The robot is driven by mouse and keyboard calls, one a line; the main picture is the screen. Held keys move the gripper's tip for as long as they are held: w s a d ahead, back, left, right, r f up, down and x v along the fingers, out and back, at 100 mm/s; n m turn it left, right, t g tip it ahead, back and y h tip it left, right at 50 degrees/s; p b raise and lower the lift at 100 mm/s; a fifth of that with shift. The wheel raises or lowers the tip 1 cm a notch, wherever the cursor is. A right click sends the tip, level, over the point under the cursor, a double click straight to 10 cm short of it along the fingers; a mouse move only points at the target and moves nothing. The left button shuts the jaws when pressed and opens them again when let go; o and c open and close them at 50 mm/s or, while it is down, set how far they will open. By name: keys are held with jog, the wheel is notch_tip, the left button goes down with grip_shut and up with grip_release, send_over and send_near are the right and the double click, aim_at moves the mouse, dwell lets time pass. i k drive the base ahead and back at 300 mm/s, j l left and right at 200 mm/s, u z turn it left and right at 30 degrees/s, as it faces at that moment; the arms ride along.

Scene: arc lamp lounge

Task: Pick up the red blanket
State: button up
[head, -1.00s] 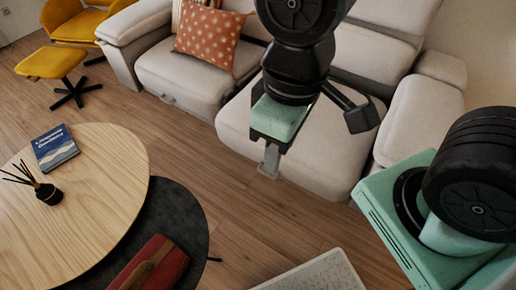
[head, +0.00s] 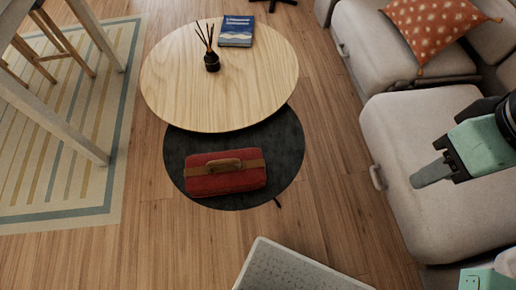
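The red blanket (head: 203,183) is a folded bundle with a brown strap and handle. It lies on the low dark round table (head: 290,158), near that table's front edge. My gripper (head: 432,172) is at the right side of the head view, over the grey sofa seat, well to the right of the blanket and apart from it. A grey finger shows, but the view does not make clear whether the gripper is open or shut. Nothing is seen held in it.
A light wooden round table (head: 180,95) overlaps the dark one and bears a blue book (head: 236,31) and a reed diffuser (head: 211,61). The grey sofa (head: 395,130) stands at right. A pale patterned panel (head: 285,272) is in front. Wooden floor between is clear.

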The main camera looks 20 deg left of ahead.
aim_at(231, 172)
jog(key=u, duration=1.6)
jog(key=j, duration=0.8)
jog(key=i+u, duration=0.05)
